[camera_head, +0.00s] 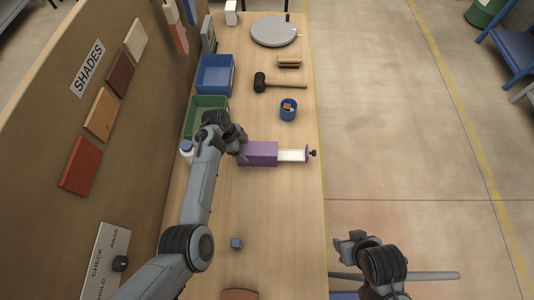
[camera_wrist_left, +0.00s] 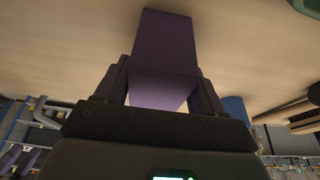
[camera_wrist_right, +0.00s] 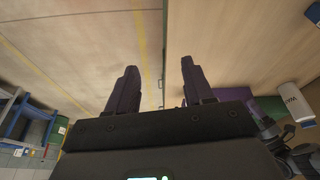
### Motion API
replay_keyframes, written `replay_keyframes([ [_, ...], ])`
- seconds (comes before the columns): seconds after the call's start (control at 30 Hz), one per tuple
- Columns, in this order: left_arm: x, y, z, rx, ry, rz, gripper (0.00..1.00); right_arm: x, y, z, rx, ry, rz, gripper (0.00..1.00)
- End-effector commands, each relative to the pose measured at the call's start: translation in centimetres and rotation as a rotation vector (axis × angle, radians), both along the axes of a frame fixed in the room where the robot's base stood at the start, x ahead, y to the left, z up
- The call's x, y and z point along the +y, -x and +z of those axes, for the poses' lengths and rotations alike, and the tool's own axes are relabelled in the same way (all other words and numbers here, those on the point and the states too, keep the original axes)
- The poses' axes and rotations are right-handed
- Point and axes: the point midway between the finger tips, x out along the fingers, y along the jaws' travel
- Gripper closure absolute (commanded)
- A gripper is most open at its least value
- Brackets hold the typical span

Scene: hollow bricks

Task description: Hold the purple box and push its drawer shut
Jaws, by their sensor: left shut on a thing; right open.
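The purple box (camera_head: 260,152) lies on the bench in the head view, its long side running left to right. Its white drawer (camera_head: 292,155) sticks out to the right, with a purple front and a dark knob (camera_head: 313,153) near the bench's right edge. My left gripper (camera_head: 239,145) is shut on the left end of the box. In the left wrist view the purple box (camera_wrist_left: 165,50) sits between the fingers. My right gripper (camera_head: 350,240) is open and empty, off the bench's right edge and nearer than the box. Its two fingers stand apart in the right wrist view (camera_wrist_right: 158,85).
Behind the box stand a blue cup (camera_head: 288,112), a mallet (camera_head: 280,85), a brush (camera_head: 289,62), a green bin (camera_head: 207,101) and a blue bin (camera_head: 231,75). A white bottle (camera_head: 186,149) stands left. A small blue cube (camera_head: 236,243) lies in front.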

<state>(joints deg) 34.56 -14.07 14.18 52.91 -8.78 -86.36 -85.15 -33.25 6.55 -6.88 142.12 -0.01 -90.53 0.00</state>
Motion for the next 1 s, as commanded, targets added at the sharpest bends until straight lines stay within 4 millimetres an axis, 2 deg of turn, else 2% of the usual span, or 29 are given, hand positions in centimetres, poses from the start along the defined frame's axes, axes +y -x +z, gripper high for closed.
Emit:
replay_keyframes([
  [0.47, 0.0, 0.0, 0.0, 0.0, 0.0, 0.001, 0.56, -0.1, 0.0, 0.0, 0.0, 0.007, 0.004, 0.48],
  [0.8, 0.0, 0.0, 0.0, 0.0, 0.0, 0.001, 0.56, -0.6, -0.9, -0.4, 0.002, 0.005, -0.032, 0.99],
  [0.87, 0.0, 0.0, 0.0, 0.0, 0.0, 0.001, 0.56, -1.0, -1.6, -0.8, 0.007, 0.002, -0.067, 1.0],
  [1.0, 0.0, 0.0, 0.0, 0.001, 0.0, 0.001, 0.56, -2.5, -4.3, -2.1, 0.028, -0.01, -0.202, 1.0],
])
